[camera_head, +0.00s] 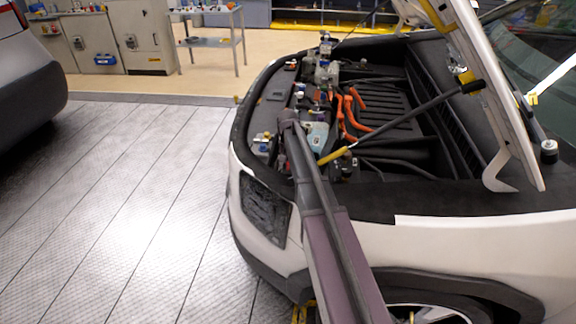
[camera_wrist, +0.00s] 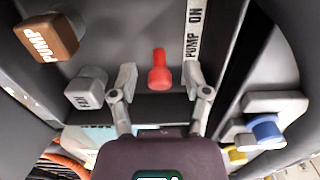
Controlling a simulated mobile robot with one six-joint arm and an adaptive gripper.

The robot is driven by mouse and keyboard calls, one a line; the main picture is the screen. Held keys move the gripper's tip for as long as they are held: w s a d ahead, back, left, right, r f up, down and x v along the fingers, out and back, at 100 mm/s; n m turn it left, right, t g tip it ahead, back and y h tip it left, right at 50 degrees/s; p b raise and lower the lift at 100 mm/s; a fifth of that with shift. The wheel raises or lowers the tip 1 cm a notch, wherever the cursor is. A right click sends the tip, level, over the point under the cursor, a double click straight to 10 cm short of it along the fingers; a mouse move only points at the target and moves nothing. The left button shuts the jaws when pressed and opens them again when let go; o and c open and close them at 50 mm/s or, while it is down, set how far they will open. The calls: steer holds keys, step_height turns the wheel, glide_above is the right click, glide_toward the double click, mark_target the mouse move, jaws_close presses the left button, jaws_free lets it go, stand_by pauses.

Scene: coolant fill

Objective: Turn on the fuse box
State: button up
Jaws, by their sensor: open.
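The wrist view shows what looks like the fuse box, a dark grey panel (camera_wrist: 112,25). On it are a red lever or knob (camera_wrist: 160,72), a brown block (camera_wrist: 47,37) marked PUMP, a grey block (camera_wrist: 86,90) marked FAN and a white strip (camera_wrist: 194,28) reading PUMP ON. My gripper (camera_wrist: 160,79) is open. The red knob appears between its two fingertips, with a gap on each side; I cannot tell how near in depth. In the head view my arm reaches into the car's open engine bay (camera_head: 395,105), and the gripper is hidden.
In the wrist view a blue cap (camera_wrist: 267,131) and a yellow cap (camera_wrist: 237,155) sit at the right. In the head view, orange cables (camera_head: 350,110) and the raised hood (camera_head: 500,100) with its strut are close to my arm. The floor (camera_head: 130,190) at the left is clear.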

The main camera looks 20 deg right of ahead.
jaws_close()
steer(key=shift+s, duration=0.15)
steer(key=shift+s+a+t+h, duration=0.25)
steer(key=shift+t+h, duration=0.25)
steer(key=shift+t, duration=0.4)
steer(key=shift+s+r+t+h+b, duration=0.15)
steer(key=shift+t+h+b, duration=0.35)
steer(key=shift+t, duration=0.5)
jaws_free()
steer(key=shift+w+g, duration=0.25)
steer(key=shift+g, duration=0.05)
